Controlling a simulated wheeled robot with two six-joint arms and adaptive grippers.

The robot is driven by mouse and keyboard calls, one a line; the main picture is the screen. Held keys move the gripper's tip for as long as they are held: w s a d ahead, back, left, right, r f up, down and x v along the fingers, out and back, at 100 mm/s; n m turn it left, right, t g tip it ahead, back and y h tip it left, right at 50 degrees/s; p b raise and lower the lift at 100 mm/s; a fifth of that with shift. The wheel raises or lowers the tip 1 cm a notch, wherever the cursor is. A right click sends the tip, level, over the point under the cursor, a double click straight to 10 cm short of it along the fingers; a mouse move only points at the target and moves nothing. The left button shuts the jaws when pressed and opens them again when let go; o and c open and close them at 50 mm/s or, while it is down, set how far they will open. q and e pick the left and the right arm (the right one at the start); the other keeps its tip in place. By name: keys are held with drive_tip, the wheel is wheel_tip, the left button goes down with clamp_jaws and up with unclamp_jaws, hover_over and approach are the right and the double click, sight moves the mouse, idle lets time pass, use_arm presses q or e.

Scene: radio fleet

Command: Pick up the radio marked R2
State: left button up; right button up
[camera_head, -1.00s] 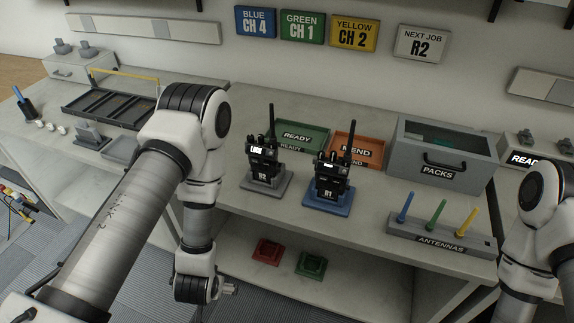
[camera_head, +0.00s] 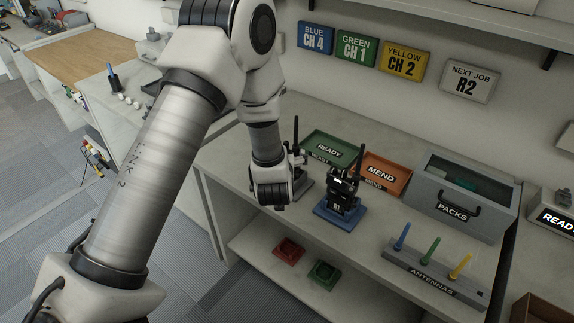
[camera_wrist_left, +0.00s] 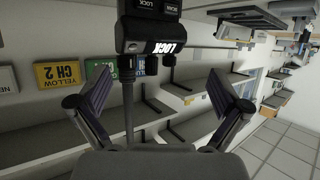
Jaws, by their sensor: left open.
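The R2 radio (camera_head: 296,133), black with a thin antenna, stands upright in its grey cradle (camera_head: 304,190). My left wrist covers most of its body and its label in the head view. My left gripper (camera_wrist_left: 158,103) is open, its two fingers apart. In the left wrist view a black radio (camera_wrist_left: 150,22) with a LOCK display is just beyond the fingertips, its antenna (camera_wrist_left: 128,105) running between the fingers. I see no grip on it. My right gripper is not in view.
The R1 radio (camera_head: 343,190) stands close to the right in a blue cradle (camera_head: 338,217). Behind are the green READY tray (camera_head: 345,141) and orange MEND tray (camera_head: 400,170). The PACKS box (camera_head: 480,180) and antenna rack (camera_head: 440,277) are to the right.

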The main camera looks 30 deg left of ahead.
use_arm(q)
drive_tip(key=x, duration=0.1)
drive_tip(key=p+x, duration=0.1)
drive_tip(key=x, duration=0.3)
drive_tip(key=shift+w+d+r+p, duration=0.2)
drive_tip(key=shift+d+p, duration=0.1)
drive_tip(key=shift+p, duration=0.1)
drive_tip(key=shift+a+f, duration=0.2)
drive_tip(key=shift+d+r, duration=0.1)
drive_tip(key=shift+d, duration=0.1)
drive_tip(key=c, duration=1.6)
